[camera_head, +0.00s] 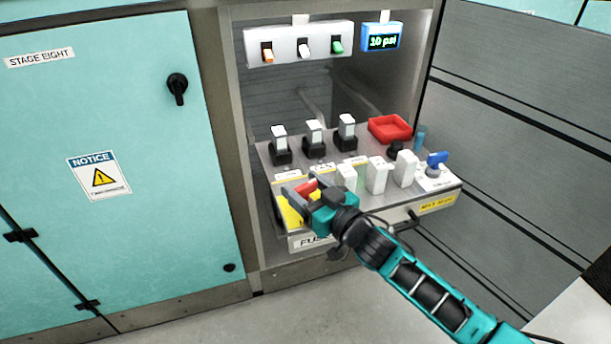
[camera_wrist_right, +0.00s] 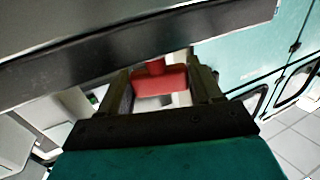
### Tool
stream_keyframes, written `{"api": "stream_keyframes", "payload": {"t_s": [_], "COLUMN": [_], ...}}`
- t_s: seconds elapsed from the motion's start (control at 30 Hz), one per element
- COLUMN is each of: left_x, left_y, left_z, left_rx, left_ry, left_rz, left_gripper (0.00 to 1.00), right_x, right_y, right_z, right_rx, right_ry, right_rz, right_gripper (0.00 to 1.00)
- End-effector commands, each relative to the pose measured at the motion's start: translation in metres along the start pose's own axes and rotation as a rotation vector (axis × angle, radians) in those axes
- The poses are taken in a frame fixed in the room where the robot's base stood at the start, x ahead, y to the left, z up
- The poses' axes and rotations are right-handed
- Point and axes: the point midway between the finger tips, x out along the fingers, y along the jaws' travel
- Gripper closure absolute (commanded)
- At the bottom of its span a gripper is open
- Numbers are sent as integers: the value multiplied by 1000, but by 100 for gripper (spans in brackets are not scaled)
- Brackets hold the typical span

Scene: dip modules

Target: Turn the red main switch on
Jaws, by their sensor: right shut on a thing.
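The red main switch (camera_head: 305,187) has a red handle over a yellow plate (camera_head: 291,212) at the front left of the grey shelf panel. My right gripper (camera_head: 308,192) reaches in from the lower right and is shut on the red handle. In the right wrist view the red handle (camera_wrist_right: 158,82) sits between the two fingers of the right gripper (camera_wrist_right: 160,88). The arm hides part of the switch and plate in the head view. My left gripper is not in view.
Several white blocks (camera_head: 376,175) stand right of the gripper. A teal cabinet door (camera_head: 130,235) is at left.

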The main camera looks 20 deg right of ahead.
Motion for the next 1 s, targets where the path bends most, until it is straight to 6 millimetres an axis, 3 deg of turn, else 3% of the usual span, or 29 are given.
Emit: {"api": "stream_keyframes", "payload": {"t_s": [0.33,0.87,0.9,1.0], "left_x": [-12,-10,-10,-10], "left_y": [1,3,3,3], "left_z": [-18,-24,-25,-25], "left_rx": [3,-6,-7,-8], "left_ry": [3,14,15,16], "left_rz": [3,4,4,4], "left_gripper": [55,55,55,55], "right_x": [1,1,1,1], "right_y": [1,0,0,0], "right_z": [-2,-1,-1,-1], "right_rx": [-4,-2,-2,-1], "right_ry": [2,4,4,4], "right_rz": [-154,-183,-183,-182], "right_gripper": [66,66,33,23]}}
